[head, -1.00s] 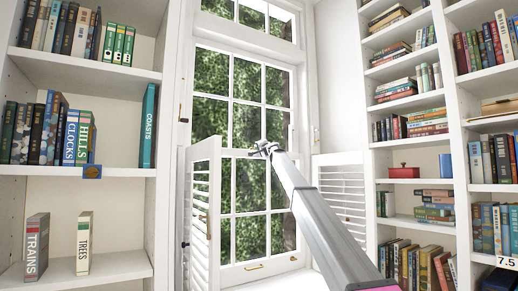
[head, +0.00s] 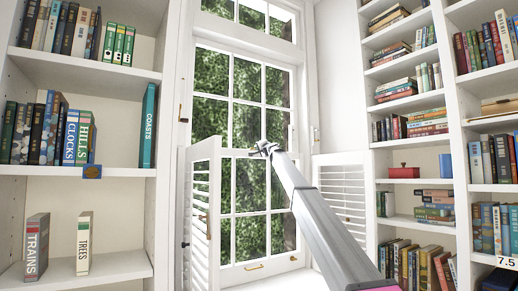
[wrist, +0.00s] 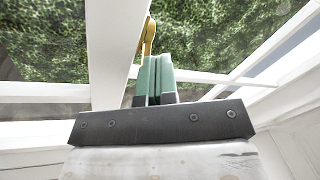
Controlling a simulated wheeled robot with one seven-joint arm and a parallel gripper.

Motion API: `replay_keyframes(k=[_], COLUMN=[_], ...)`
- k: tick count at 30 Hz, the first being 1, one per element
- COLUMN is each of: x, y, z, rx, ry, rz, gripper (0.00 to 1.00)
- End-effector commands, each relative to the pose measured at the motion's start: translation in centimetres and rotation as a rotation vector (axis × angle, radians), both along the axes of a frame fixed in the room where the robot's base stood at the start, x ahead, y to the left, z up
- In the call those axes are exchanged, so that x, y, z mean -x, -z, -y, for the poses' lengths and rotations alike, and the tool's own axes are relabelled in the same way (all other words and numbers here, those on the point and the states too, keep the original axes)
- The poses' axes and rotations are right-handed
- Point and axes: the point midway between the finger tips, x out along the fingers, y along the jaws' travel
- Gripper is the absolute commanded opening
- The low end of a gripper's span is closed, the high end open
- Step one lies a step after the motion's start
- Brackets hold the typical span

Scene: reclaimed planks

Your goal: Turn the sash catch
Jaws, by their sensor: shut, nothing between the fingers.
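The sash window (head: 248,165) stands in the middle of the head view, with its meeting rail just behind my gripper (head: 262,150). In the wrist view a brass piece (wrist: 149,36), which looks like the sash catch, sits at the edge of a white window bar. My gripper's green fingers (wrist: 155,72) are together and empty. Their tips are just below the brass piece in the picture; I cannot tell whether they touch it. In the head view the catch cannot be made out, and my gripper and arm cover that part of the rail.
A louvred shutter (head: 201,215) stands folded out at the window's left, and another shutter (head: 341,195) is at its right. Brass pulls (head: 254,267) are on the bottom rail.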

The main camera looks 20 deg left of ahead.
Motion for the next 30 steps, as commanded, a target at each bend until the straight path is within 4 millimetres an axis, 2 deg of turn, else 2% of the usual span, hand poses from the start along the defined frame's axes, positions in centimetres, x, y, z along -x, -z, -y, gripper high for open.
replay_keyframes(k=[30], x=[-1.08], y=[0.0], z=[-0.1], rx=[-0.001], ry=[0.0], rz=[-0.001], gripper=[0.0])
